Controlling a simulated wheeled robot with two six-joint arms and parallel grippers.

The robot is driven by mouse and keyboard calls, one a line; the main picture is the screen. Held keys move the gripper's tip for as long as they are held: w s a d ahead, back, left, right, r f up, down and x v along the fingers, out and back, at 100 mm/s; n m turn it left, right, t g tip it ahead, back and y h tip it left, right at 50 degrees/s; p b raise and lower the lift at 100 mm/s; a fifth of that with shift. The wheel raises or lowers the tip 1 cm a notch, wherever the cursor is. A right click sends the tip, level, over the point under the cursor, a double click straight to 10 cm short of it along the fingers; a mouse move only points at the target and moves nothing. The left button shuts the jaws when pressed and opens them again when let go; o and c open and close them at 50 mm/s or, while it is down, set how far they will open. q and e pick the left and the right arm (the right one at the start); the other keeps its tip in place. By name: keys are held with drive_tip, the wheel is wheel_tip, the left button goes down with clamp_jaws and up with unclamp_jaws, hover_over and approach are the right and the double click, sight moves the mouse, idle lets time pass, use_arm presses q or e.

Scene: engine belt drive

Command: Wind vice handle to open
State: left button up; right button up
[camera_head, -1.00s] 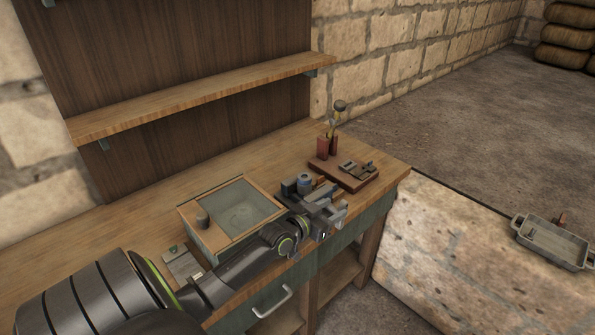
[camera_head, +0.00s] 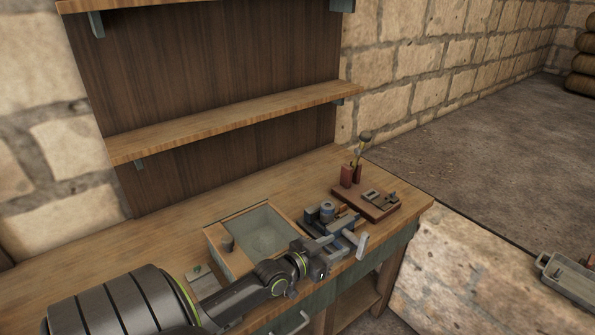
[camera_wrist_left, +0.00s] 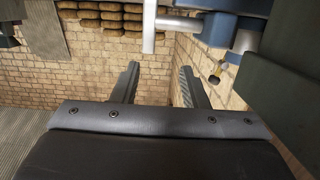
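The blue-grey vice (camera_head: 343,240) sits at the bench's front edge, right of the wooden tray, in the head view. Its pale bar handle (camera_head: 362,246) sticks out at the front right. In the left wrist view the handle (camera_wrist_left: 149,26) is a light upright bar at the top, on a screw running right to the vice body (camera_wrist_left: 232,22). My left gripper (camera_head: 322,258) is just left of the handle in the head view, partly covering the vice. In the wrist view its two fingers (camera_wrist_left: 158,84) stand apart with nothing gripped. My right gripper is out of view.
A shallow framed box (camera_head: 228,268) stands left of the vice. A reddish board (camera_head: 380,213) with small metal parts and upright tools lies behind it. A shelf (camera_head: 230,122) spans the back panel. The bench (camera_head: 170,240) is bare at the back.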

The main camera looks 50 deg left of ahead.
use_arm(q)
drive_tip(key=s+r+p, duration=0.3)
drive_tip(key=s+p, duration=0.1)
drive_tip(key=s, duration=0.7)
drive_tip(key=shift+s+a, duration=0.15)
drive_tip(key=shift+a, duration=0.3)
idle(0.9)
drive_tip(key=s+a+r, duration=0.1)
drive_tip(key=s+r, duration=0.1)
drive_tip(key=s, duration=1.5)
drive_tip(key=shift+a+r, duration=0.15)
drive_tip(key=shift+r, duration=0.15)
drive_tip(key=shift+s, duration=0.1)
